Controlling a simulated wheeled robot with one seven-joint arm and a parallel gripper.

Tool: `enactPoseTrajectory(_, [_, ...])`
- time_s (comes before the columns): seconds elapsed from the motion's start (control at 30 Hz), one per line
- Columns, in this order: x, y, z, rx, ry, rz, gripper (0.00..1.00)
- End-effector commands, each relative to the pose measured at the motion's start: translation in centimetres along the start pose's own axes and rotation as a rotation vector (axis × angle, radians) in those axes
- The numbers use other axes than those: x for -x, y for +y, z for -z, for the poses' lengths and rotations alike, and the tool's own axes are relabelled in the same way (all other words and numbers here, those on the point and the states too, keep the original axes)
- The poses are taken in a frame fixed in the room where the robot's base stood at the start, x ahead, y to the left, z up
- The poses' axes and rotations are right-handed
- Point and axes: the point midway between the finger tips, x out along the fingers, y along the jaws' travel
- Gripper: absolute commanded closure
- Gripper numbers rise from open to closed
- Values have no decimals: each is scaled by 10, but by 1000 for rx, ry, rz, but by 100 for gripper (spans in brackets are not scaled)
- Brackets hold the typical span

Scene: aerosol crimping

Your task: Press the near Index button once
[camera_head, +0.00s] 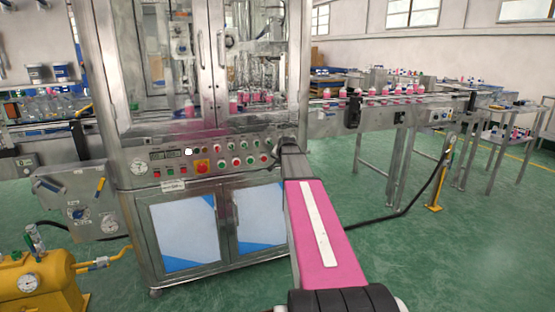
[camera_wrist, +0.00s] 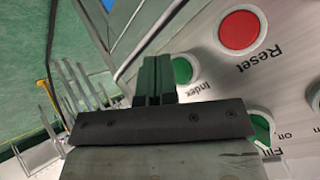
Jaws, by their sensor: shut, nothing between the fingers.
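The Index button (camera_wrist: 183,70) is a round green button on the machine's metal control panel (camera_wrist: 205,75), with the label "Index" beside it in the wrist view. My gripper (camera_wrist: 156,76) is shut and empty. Its dark fingertips point at the panel and overlap the left edge of the green button in this view. Part of the button is hidden behind them, and I cannot tell whether they touch it. In the head view my arm reaches the right end of the button panel (camera_head: 180,157), and the arm hides this button.
A red Reset button (camera_wrist: 240,30) sits close to the Index button. A green selector knob (camera_wrist: 262,128) is lower right. A conveyor (camera_head: 385,103) with pink bottles runs off to the right. Green floor (camera_head: 430,240) is open on the right. A yellow pump (camera_head: 38,282) stands at lower left.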

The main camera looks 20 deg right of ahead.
Motion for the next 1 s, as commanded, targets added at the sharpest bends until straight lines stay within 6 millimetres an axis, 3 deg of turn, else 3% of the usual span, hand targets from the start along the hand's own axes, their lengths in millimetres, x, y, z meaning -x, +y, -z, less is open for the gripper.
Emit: enactPoseTrajectory(1.0, [-6,-4,4,0,0,0,100])
